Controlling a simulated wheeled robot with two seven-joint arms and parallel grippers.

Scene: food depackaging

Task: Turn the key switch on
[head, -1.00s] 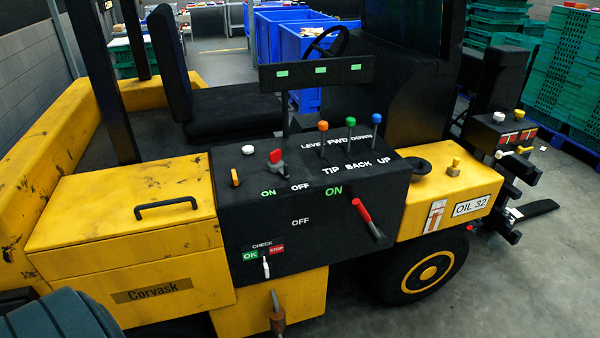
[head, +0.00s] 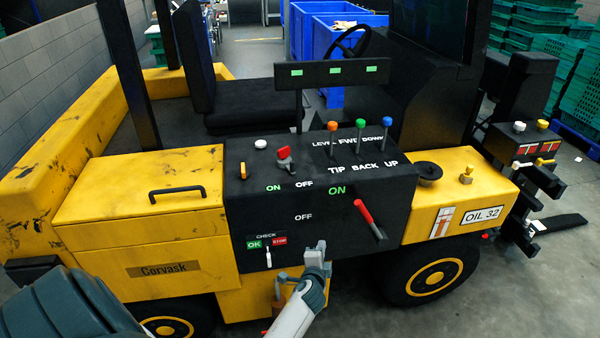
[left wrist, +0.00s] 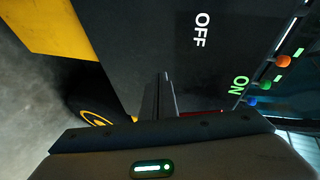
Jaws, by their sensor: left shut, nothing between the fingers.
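A red-handled switch (head: 284,154) stands on top of the black console (head: 255,212), above white and green ON and OFF labels; I take it as the key switch. A small orange key-like piece (head: 243,171) stands left of it. My left gripper (head: 320,247) is shut and empty, low in front of the console and apart from the switch. In the left wrist view its closed fingers (left wrist: 158,97) face the console front. My right gripper is out of view.
Three lever knobs in orange (head: 332,126), green and blue rise behind the switch. A dark bar with green lights (head: 330,73) stands above the console. A white CHECK toggle (head: 268,257) is left of my gripper. Yellow bodywork with a handle (head: 178,192) lies left.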

